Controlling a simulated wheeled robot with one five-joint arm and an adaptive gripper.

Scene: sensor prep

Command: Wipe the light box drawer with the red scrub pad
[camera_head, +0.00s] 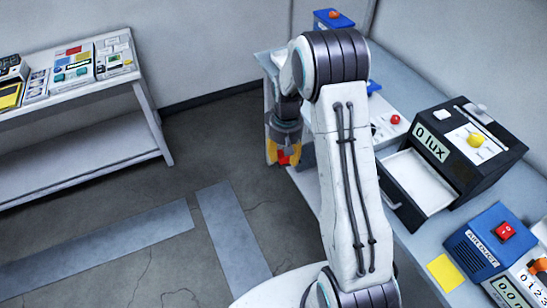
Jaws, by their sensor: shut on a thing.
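The light box (487,142) is a dark box marked "0 lux" on the bench at the right. Its drawer (422,180) is pulled out toward the left and shows a pale, flat inside. My gripper (283,152) has yellow fingertips and points down, left of the drawer and near the bench's left edge. It is shut on the red scrub pad (283,159), of which only a small red part shows between the fingers. The pad is apart from the drawer. My arm stands between the gripper and the drawer in this view.
A blue unit with a red button (490,240) and a yellow square (445,273) lie on the bench in front of the light box. A pale panel with a red knob (395,119) is behind the drawer. A shelf table (75,95) stands at left; the floor between is clear.

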